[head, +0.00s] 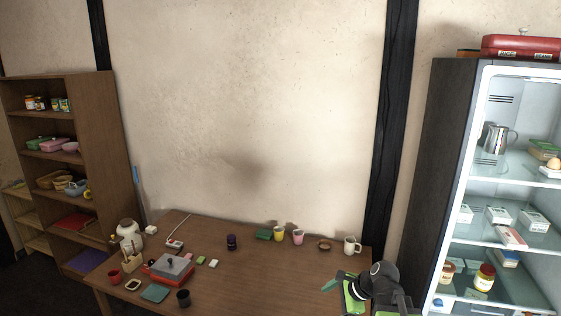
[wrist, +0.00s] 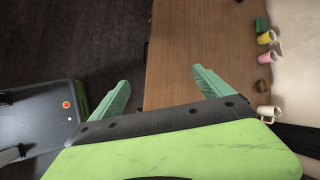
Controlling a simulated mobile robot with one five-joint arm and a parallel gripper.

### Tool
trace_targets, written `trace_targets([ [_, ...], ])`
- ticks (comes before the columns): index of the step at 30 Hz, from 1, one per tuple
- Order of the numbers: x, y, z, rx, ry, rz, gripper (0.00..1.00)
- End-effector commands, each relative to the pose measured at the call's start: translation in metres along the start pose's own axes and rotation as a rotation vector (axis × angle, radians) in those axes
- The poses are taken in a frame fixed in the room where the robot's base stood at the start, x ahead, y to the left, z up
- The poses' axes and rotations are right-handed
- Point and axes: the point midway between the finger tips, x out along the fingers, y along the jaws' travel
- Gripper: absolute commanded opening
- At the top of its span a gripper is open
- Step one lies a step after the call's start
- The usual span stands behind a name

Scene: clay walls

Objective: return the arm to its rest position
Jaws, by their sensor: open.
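My gripper (wrist: 160,84) shows in the wrist view with its two green fingers spread wide apart and nothing between them. It is over the table's edge, with the brown tabletop (wrist: 190,40) under the right finger and dark floor (wrist: 110,40) under the left one. In the head view my arm is folded low at the table's front right corner. A green fingertip of my gripper (head: 329,285) shows there beside the table, and the rest is mostly hidden by my own arm.
The table (head: 215,290) holds a white mug (head: 351,245), pink cup (head: 298,237), yellow cup (head: 279,233), dark jar (head: 231,242) and red-and-grey box (head: 168,270). An open fridge (head: 440,160) stands right, a shelf unit (head: 100,150) left. The table's front middle is clear.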

Motion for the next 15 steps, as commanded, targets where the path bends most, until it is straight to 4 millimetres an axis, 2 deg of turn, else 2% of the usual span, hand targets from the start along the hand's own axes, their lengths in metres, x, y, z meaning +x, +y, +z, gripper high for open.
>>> trace_targets([
  [1, 0.021, 0.015, 0.017, -0.126, 0.018, 0.056, 0.9],
  [3, 0.039, 0.035, 0.033, -0.327, 0.053, 0.143, 0.9],
  [6, 0.052, 0.062, 0.041, -0.624, 0.102, 0.274, 0.9],
  [8, 0.051, 0.073, 0.035, -0.776, 0.128, 0.347, 0.9],
  [12, 0.033, 0.091, 0.004, -1.073, 0.164, 0.514, 0.9],
  [15, 0.022, 0.1, -0.011, -1.251, 0.151, 0.617, 0.9],
])
